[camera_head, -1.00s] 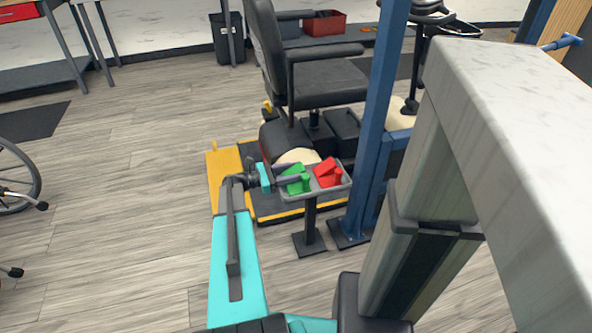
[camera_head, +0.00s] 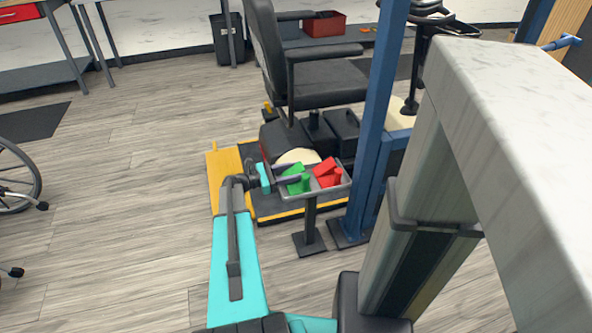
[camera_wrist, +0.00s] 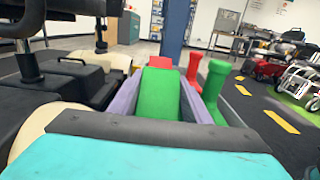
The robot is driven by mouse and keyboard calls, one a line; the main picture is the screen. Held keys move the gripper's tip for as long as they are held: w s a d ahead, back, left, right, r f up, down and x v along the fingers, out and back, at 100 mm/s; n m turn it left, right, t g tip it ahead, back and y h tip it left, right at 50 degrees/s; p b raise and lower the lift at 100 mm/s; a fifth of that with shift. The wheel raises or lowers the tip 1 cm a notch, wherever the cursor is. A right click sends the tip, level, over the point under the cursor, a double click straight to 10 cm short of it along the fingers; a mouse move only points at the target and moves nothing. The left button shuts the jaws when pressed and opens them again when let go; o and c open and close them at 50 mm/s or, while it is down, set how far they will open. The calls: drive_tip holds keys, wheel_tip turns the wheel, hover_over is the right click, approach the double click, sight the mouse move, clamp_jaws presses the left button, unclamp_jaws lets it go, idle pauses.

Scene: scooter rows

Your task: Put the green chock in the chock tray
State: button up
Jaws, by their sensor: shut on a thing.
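The green chock (camera_head: 294,180) is between the two lilac fingers of my gripper (camera_head: 287,173), over the left part of the grey chock tray (camera_head: 328,193). In the wrist view my gripper (camera_wrist: 160,100) is shut on the green chock (camera_wrist: 158,95), with a finger on each side. Its green post (camera_wrist: 216,85) stands to the right of the right finger. The chock's underside is hidden, so I cannot tell whether it touches the tray floor. A red chock (camera_head: 327,173) sits in the tray's right part.
The tray stands on a dark post with a foot plate (camera_head: 309,243). A blue upright (camera_head: 377,110) rises close to its right. Behind is a scooter with a black seat (camera_head: 325,82) on a yellow-edged platform (camera_head: 226,180).

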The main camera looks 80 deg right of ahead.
drive_tip(key=shift+f, duration=1.05)
drive_tip(key=o, duration=1.5)
drive_tip(key=shift+a, duration=0.1)
drive_tip(key=r+p+v, duration=0.1)
drive_tip(key=p+v, duration=0.1)
drive_tip(key=v, duration=1.2)
drive_tip(key=shift+d+r, duration=0.3)
drive_tip(key=shift+r, duration=0.05)
drive_tip(key=shift+r, duration=0.1)
